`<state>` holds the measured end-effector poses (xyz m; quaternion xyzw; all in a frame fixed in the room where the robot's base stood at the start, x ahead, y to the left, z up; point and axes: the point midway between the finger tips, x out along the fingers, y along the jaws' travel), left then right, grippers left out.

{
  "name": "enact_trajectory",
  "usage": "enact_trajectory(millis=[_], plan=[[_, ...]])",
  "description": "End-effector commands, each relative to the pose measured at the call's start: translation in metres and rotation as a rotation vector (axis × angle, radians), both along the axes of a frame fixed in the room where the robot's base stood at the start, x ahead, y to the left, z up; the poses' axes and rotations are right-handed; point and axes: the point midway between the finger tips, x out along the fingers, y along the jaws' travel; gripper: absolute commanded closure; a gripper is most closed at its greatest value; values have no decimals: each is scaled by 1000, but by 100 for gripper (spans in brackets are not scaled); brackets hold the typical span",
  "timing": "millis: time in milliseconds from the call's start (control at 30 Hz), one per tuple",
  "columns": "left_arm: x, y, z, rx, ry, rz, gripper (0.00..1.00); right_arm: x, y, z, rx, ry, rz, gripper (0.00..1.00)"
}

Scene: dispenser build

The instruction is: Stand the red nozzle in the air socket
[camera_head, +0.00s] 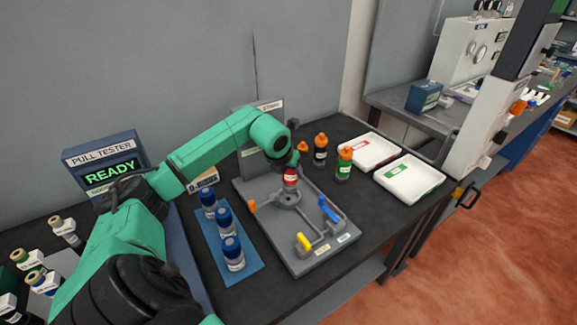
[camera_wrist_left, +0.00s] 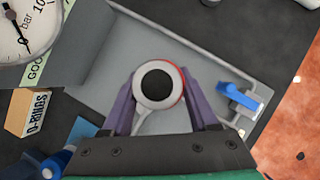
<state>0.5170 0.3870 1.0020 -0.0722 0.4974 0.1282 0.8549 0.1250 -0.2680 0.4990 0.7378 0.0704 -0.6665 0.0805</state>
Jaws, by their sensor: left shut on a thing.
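The red nozzle (camera_head: 290,178) is upright over the grey fixture, with a white label on its side. My left gripper (camera_head: 291,170) is shut on it. In the left wrist view, the nozzle (camera_wrist_left: 157,85) shows end-on as a pale ring with a dark centre and red edge, between the purple fingers of my left gripper (camera_wrist_left: 157,95). The round grey air socket (camera_head: 289,199) is directly below the nozzle in the head view. I cannot tell whether the nozzle's lower end touches or enters it. The nozzle hides most of the socket in the wrist view. My right gripper is out of view.
The grey fixture plate (camera_head: 313,262) has a blue lever (camera_head: 328,209), a yellow handle (camera_head: 303,241) and an orange handle (camera_head: 252,205). Several blue-capped bottles stand on a blue mat (camera_head: 251,262). Orange-capped bottles (camera_head: 320,149) and white trays (camera_head: 410,180) are to the right.

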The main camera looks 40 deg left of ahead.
Motion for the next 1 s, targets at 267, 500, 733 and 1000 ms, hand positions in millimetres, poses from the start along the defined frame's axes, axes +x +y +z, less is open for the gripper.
enact_trajectory(millis=[267, 500, 733, 1000], plan=[[1, 0, -31, -1, -5, 0, 100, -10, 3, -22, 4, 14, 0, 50], [1, 1, -33, 0, -6, 0, 100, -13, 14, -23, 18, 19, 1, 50], [1, 1, -33, 0, -5, 0, 100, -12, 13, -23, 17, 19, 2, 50], [0, 0, -34, 1, -5, -1, 100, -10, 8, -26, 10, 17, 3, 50]])
